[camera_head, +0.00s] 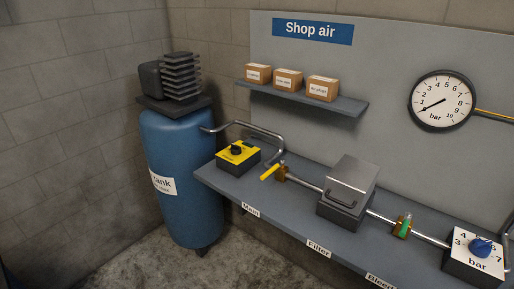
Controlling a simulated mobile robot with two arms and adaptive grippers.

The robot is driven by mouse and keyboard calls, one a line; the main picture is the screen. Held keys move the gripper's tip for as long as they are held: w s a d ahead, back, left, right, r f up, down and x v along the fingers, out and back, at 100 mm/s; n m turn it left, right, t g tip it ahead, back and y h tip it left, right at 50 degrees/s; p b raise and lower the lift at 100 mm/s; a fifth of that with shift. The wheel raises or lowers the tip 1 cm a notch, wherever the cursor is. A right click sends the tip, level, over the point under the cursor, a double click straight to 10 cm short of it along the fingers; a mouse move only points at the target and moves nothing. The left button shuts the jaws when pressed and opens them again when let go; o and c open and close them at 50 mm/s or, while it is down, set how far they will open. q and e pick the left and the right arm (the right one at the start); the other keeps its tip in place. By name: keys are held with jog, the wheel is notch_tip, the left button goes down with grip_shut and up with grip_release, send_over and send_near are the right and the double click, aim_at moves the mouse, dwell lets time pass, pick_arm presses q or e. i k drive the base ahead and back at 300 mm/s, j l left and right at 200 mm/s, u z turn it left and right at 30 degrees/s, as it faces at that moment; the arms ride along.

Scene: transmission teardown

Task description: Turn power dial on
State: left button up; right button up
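A black rotary knob (236,149) sits on a yellow-topped dark box (245,158) at the left end of the grey bench, beside the blue tank; it looks like the power dial. Its markings are too small to read, so I cannot tell its setting. A blue knob (481,247) stands on a white dial plate numbered in bar (464,243) at the bench's right end. Neither of my grippers shows in the head view.
A yellow-handled valve (271,172), a grey lidded filter box (349,190) and a green-handled valve (404,225) line the pipe along the bench (290,205). A shelf (300,97) holds small cartons above. A gauge (441,101) hangs right. The blue tank (180,180) stands left.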

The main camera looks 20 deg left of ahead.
aim_at(236, 150)
jog(key=u, duration=0.25)
jog(key=i+j+u, duration=0.15)
jog(key=u, duration=0.25)
jog(key=i+u, duration=0.15)
jog(key=u, duration=0.25)
jog(key=i+j+u, duration=0.1)
jog(key=u, duration=0.25)
jog(key=i+u, duration=0.25)
jog(key=u, duration=0.15)
